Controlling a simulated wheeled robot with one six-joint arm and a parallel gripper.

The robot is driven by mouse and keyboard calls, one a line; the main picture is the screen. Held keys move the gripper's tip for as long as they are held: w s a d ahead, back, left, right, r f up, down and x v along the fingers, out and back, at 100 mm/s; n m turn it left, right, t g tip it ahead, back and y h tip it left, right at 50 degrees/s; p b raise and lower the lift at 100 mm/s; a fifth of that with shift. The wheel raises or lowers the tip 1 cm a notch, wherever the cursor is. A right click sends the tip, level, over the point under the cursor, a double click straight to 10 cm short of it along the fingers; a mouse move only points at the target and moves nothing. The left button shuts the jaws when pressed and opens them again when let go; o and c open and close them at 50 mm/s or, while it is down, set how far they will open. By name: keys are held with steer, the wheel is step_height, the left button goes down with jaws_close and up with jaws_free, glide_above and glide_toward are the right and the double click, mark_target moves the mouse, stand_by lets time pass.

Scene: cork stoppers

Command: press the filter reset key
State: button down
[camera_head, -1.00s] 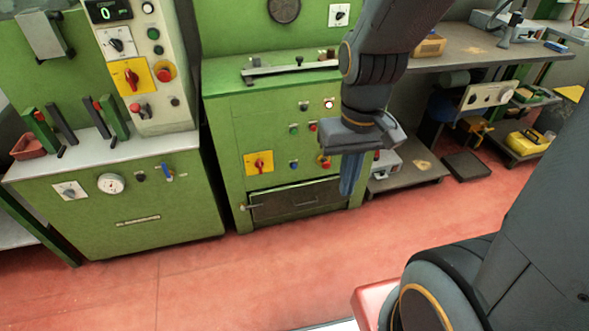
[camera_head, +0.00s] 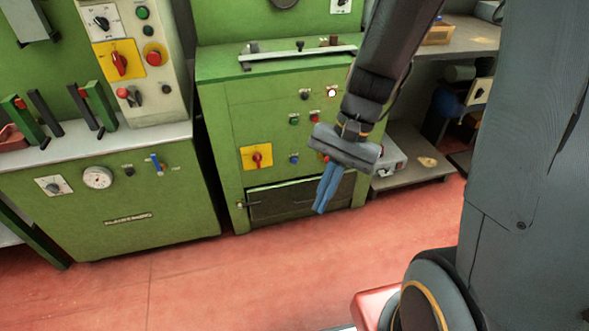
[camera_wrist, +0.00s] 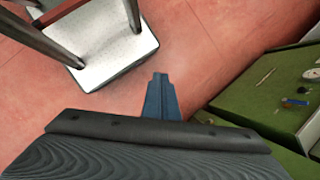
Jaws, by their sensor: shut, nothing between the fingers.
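No key can be read as the filter reset key; labels are too small. The middle green machine (camera_head: 222,120) carries a blue button (camera_head: 294,159), a green button (camera_head: 294,120), a red button (camera_head: 315,119), a black button (camera_head: 304,95) and a lit white button (camera_head: 332,92) on its front. A red rotary switch on a yellow plate (camera_head: 256,157) sits to their left. My gripper (camera_head: 320,211) hangs in front of this machine's lower right, its blue fingers together, pointing down and empty. It covers part of the panel. The fingers also show in the wrist view (camera_wrist: 160,78).
A workbench (camera_head: 470,48) stands at back right. Red floor (camera_head: 250,280) in front is clear.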

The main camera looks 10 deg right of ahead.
mark_target(295, 161)
steer(key=w+a+f+m+t+y+b, duration=0.2)
steer(key=w+f+m+y+b, duration=0.2)
steer(key=w+f+m+b, duration=0.4)
steer(key=w+a+f+m+t+y+b, duration=0.2)
steer(key=w+f+m+y+b, duration=0.3)
steer(key=w+f, duration=0.5)
steer(key=w+d+f+m+t+b, duration=0.9)
steer(key=w+f+m, duration=0.3)
steer(key=w, duration=0.3)
steer(key=shift+d+f+m+h+b, duration=0.3)
steer(key=shift+d+f+b, duration=0.15)
steer(key=shift+f, duration=0.2)
steer(key=shift+w, duration=0.15)
steer(key=w+b, duration=0.3)
steer(key=w, duration=0.5)
steer(key=shift+w+a+b, duration=0.3)
steer(key=shift+w+b, duration=0.05)
